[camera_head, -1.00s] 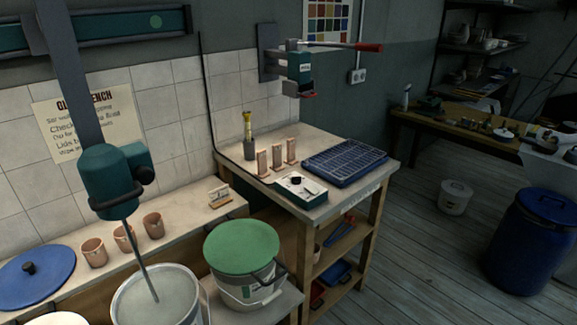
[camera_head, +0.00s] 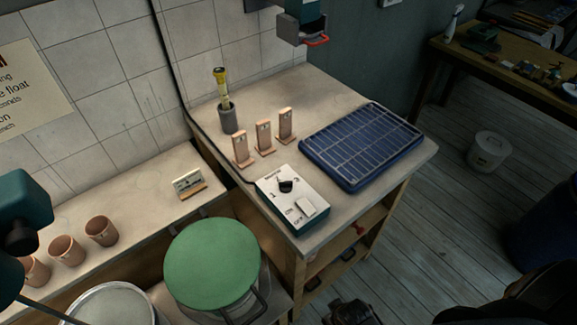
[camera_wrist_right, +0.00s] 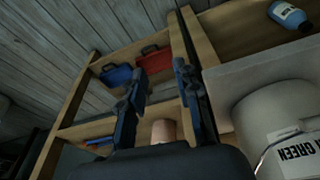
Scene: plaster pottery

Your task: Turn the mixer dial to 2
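The mixer control box (camera_head: 270,210) is a small white-topped box with dark sides at the front of the bench. Its black dial (camera_head: 286,186) stands between the marks 1 on the left and 3 on the right; the exact pointer setting is too small to read. A white ON/OFF switch (camera_head: 307,207) sits nearer the front. My right gripper (camera_wrist_right: 160,85) is open and empty in the right wrist view, below the bench top by the shelves. Dark parts at the bottom right of the head view look like my right arm.
A blue gridded tray (camera_head: 362,146) lies right of the box. Several wooden stands, one here (camera_head: 264,138), and a grey holder (camera_head: 229,119) stand behind it. A green-lidded bucket (camera_head: 212,262) stands at the front left. A shelf (camera_wrist_right: 155,45) and white bucket (camera_wrist_right: 275,110) flank the right gripper.

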